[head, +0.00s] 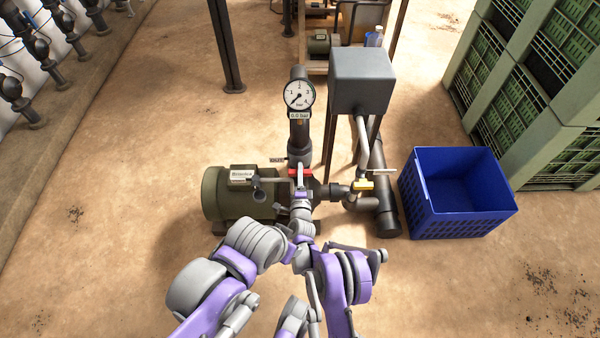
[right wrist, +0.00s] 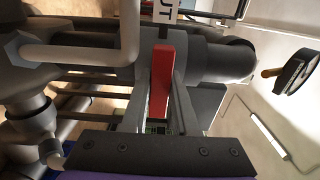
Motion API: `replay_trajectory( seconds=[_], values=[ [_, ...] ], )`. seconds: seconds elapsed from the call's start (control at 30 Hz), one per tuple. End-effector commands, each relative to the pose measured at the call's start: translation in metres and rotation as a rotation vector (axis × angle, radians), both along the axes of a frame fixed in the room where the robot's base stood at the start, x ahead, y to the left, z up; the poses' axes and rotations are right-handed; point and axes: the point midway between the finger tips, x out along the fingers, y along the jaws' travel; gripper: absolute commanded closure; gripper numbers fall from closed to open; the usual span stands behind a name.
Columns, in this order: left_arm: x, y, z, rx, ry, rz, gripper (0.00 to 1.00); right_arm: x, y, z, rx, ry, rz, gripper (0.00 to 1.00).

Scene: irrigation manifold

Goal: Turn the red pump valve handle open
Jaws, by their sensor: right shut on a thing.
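The red pump valve handle (head: 296,173) is a short bar on top of the dark pipework, just below the gauge's riser pipe. My right gripper (head: 301,184) reaches it from the front, partly covering it. In the right wrist view the red handle (right wrist: 161,80) stands between the two fingers of my right gripper (right wrist: 160,100), which is shut on it. The pressure gauge (head: 299,96) reads 0.0 bar. The green pump motor (head: 226,204) lies to the left. My left gripper cannot be made out.
A blue crate (head: 458,217) stands to the right, with stacked green crates (head: 530,125) behind. Open floor lies left of the motor.

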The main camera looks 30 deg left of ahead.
Motion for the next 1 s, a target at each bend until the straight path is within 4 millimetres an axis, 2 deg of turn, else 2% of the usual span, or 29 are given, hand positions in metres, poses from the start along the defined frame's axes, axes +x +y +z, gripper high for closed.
replay_trajectory(
  seconds=[0.37,0.7,1.0],
  values=[
    [0.001,0.000,-0.011,0.000,0.004,0.000,0.50,0.000,0.000,-0.002,-0.100,-0.060,0.001,1.00],
    [0.003,0.000,-0.028,0.000,0.009,0.000,0.50,0.000,0.001,-0.002,-0.351,-0.214,0.001,1.00],
    [0.004,0.000,-0.034,0.000,0.011,0.000,0.50,0.000,0.001,-0.001,-0.593,-0.364,0.002,1.00]
  ],
)
